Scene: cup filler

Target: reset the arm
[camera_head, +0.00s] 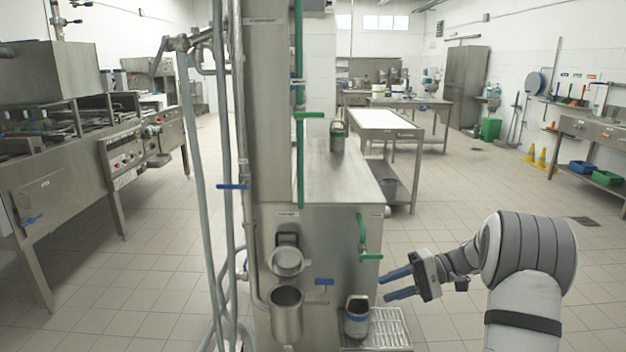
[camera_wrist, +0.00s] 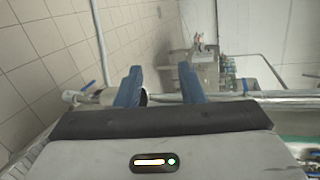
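My gripper (camera_head: 399,284) is at the right of the head view, with its two blue fingers spread and nothing between them. It points left toward the steel filler cabinet (camera_head: 318,238) and is apart from it. In the wrist view the blue fingers of my gripper (camera_wrist: 160,86) are also apart and empty, with pipes behind them.
A steel cylinder (camera_head: 286,314) hangs on the cabinet front beside blue valve handles. A green-handled tap (camera_head: 370,256) is left of my gripper. Another container (camera_head: 338,136) stands on the cabinet top. Open tiled floor (camera_head: 450,200) lies behind my arm.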

